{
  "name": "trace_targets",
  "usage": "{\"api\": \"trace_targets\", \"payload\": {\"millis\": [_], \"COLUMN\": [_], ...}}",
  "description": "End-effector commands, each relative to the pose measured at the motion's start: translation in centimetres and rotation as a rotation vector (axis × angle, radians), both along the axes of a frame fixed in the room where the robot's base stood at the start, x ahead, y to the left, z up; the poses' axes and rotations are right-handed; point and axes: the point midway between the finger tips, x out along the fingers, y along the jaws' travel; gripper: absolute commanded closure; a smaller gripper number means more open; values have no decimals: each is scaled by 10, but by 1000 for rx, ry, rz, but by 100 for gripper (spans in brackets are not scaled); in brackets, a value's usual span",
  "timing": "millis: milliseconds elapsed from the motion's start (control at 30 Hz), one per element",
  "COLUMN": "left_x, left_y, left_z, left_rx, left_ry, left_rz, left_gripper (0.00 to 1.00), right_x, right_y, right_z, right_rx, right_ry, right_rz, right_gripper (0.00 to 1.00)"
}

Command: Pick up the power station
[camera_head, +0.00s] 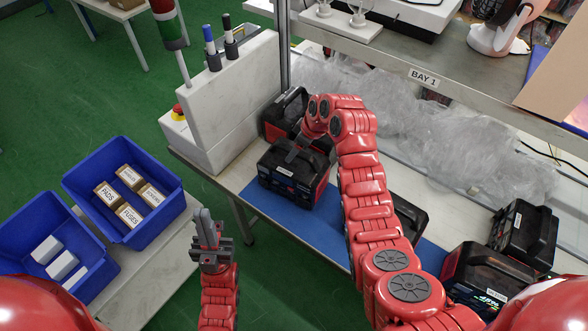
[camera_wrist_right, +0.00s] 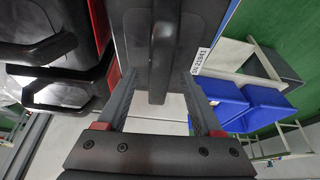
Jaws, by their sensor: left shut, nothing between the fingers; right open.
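A black and red power station (camera_head: 293,180) with a top handle stands on the blue mat at the left part of the bench in the head view. My right gripper (camera_head: 303,148) is over its top. In the right wrist view the open right gripper (camera_wrist_right: 160,108) has one finger on each side of the black handle (camera_wrist_right: 162,55), which lies between them; I cannot tell whether they touch it. My left gripper (camera_head: 208,232) is shut and empty, away to the left of the bench front, pointing up in the picture.
Another power station (camera_head: 283,112) stands close behind. More stand to the right: one partly hidden by my right arm (camera_head: 410,215), others at far right (camera_head: 524,236) (camera_head: 484,272). Blue bins (camera_head: 83,173) with small boxes are at left. A white cabinet (camera_head: 225,95) borders the bench's left end.

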Motion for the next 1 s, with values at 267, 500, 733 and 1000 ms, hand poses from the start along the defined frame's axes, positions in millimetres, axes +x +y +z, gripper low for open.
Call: {"api": "trace_targets", "payload": {"millis": [267, 500, 733, 1000], "left_x": [0, 0, 0, 0], "left_y": [0, 0, 0, 0], "left_z": [12, 12, 10, 9], "left_rx": [0, 0, 0, 0], "left_ry": [0, 0, 0, 0], "left_rz": [0, 0, 0, 0], "left_gripper": [100, 100, 100, 100], "right_x": [5, 5, 5, 5], "right_y": [7, 7, 7, 7], "right_z": [-19, -21, -22, -22], "right_rx": [-1, 0, -1, 0], "right_ry": [-3, -4, -3, -2], "right_rz": [-1, -2, -1, -1], "right_gripper": [32, 32, 32, 56]}}
